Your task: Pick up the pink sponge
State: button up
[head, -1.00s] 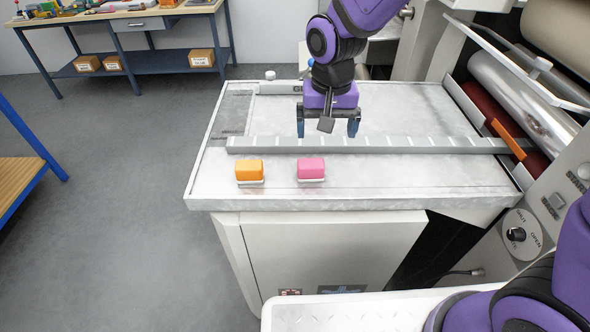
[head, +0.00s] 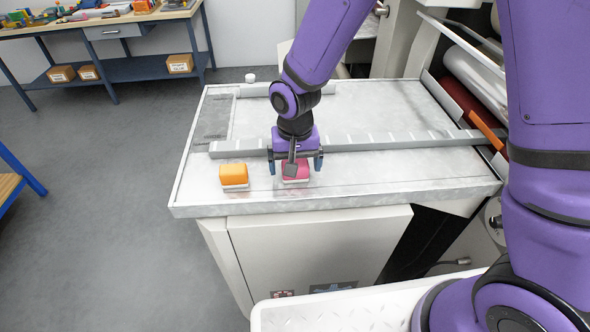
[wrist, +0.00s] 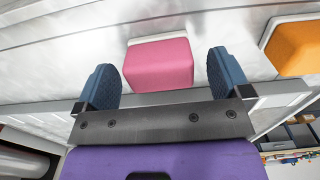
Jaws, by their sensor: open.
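The pink sponge (head: 297,171) sits on a pale base on the metal table top, partly hidden by my gripper in the head view. In the wrist view the pink sponge (wrist: 160,64) shows between and just beyond the two blue fingertips. My gripper (head: 295,168) is open above it, with a finger to each side. In the wrist view my gripper (wrist: 166,80) holds nothing, and gaps show between the fingers and the sponge.
An orange sponge (head: 233,175) stands on the table left of the pink one. A long grey ruled bar (head: 400,141) lies across the table behind them. Rollers and a machine housing stand at the right. The table's front edge (head: 340,201) is close by.

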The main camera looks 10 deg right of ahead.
jog(key=shift+f, duration=1.05)
jog(key=c, duration=1)
jog(key=shift+r, duration=0.15)
